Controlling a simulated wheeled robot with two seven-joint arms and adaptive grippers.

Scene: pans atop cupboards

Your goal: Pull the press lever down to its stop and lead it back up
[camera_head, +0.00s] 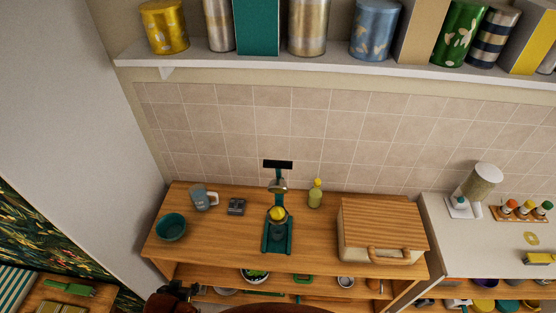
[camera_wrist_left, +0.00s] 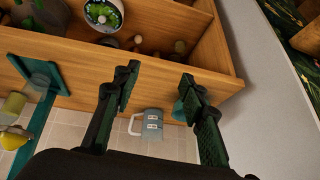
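The press (camera_head: 277,236) stands on the wooden counter, with a green base, a yellow fruit (camera_head: 277,213) in it and a black lever handle (camera_head: 278,164) raised at the top. In the left wrist view, the press base (camera_wrist_left: 40,75) and the yellow fruit (camera_wrist_left: 12,139) show at the left edge; the lever handle is not in that view. My left gripper (camera_head: 174,298) is low at the front left in the head view, well away from the lever. Its fingers are apart and empty in the left wrist view (camera_wrist_left: 158,78). My right gripper is not in view.
A blue-grey mug (camera_head: 201,197), a green bowl (camera_head: 171,227) and a small grey object (camera_head: 236,206) stand left of the press. A yellow bottle (camera_head: 315,193) and a wooden bread box (camera_head: 383,230) are right of it. Shelves below the counter hold several items.

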